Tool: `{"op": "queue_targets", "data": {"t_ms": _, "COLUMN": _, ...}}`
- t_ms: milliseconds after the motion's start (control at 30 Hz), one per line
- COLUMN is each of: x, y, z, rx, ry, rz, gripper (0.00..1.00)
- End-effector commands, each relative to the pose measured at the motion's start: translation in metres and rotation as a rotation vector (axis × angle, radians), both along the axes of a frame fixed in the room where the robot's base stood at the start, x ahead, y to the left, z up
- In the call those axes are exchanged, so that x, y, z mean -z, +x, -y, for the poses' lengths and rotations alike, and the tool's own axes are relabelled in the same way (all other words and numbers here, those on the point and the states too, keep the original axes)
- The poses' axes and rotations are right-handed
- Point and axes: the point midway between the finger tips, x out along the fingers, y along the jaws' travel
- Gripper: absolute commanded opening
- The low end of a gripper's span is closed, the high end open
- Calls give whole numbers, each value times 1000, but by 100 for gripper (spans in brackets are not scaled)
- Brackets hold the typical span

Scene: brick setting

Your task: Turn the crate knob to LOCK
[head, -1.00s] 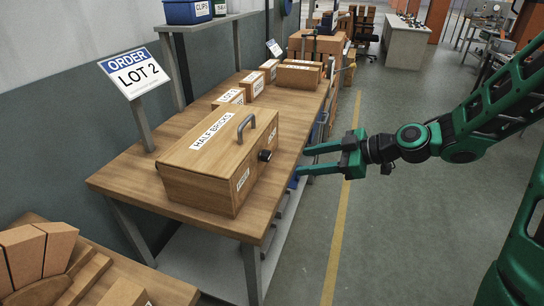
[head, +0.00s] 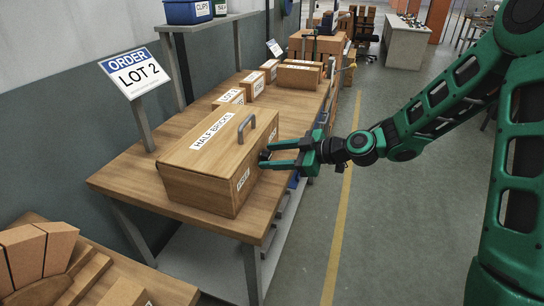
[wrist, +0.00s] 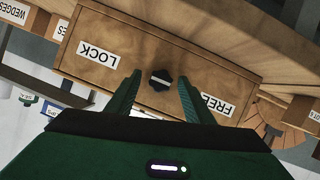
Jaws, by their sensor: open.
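The wooden crate marked HALF BRICK (head: 195,165) stands on the bench with its lid down and a grey handle on top. Its dark knob (wrist: 161,79) is on the side panel facing my arm, with a pale line across it running roughly sideways. In the wrist view, which is upside down, the LOCK label (wrist: 99,54) is left of the knob and the FREE label (wrist: 217,104) is right. My gripper (wrist: 159,90) is open, with one finger on each side of the knob, and gaps show. In the head view my gripper (head: 267,156) mostly hides the knob.
The wooden bench (head: 130,180) carries several smaller labelled boxes (head: 229,97) behind the crate. An ORDER LOT 2 sign (head: 135,74) stands at its left edge. Loose bricks (head: 40,250) lie at the near left. The floor aisle right of the bench is clear.

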Motion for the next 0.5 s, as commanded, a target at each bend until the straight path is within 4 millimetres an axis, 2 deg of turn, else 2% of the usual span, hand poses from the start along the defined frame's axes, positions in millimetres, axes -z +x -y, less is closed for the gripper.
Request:
{"op": "queue_targets", "data": {"t_ms": 300, "x": 1, "y": 1, "z": -2, "rx": 2, "ry": 0, "rz": -1, "gripper": 48}}
{"op": "queue_targets", "data": {"t_ms": 333, "x": 1, "y": 1, "z": -2, "rx": 2, "ry": 0, "rz": -1, "gripper": 45}}
{"op": "queue_targets", "data": {"t_ms": 500, "x": 1, "y": 1, "z": -2, "rx": 2, "ry": 0, "rz": -1, "gripper": 6}}
